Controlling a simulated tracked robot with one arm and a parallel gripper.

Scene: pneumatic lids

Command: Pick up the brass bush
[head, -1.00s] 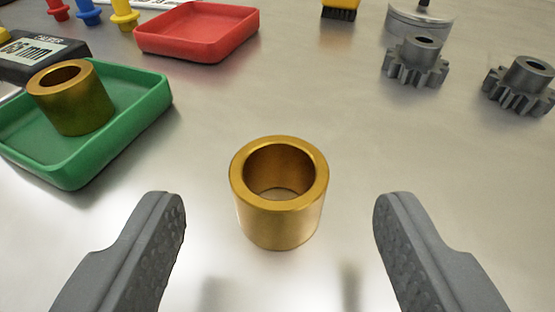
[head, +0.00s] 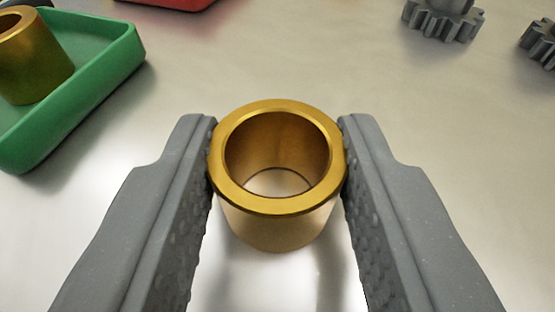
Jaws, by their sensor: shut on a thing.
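A brass bush (head: 278,232) stands upright in the middle of the head view, its open bore facing up. My gripper (head: 278,160) is shut on it, with one grey finger touching its left side and the other its right side. The metal surface shows through the bore. I cannot tell whether the bush rests on the surface or is just above it. A second brass bush (head: 38,62) stands in the green tray (head: 95,95) at the upper left, partly cut off by the picture edge.
A grey gear (head: 445,20) lies at the upper right, and another gear (head: 540,42) is cut off at the right edge. A red tray (head: 165,3) just shows at the top. The metal surface between the green tray and the gears is clear.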

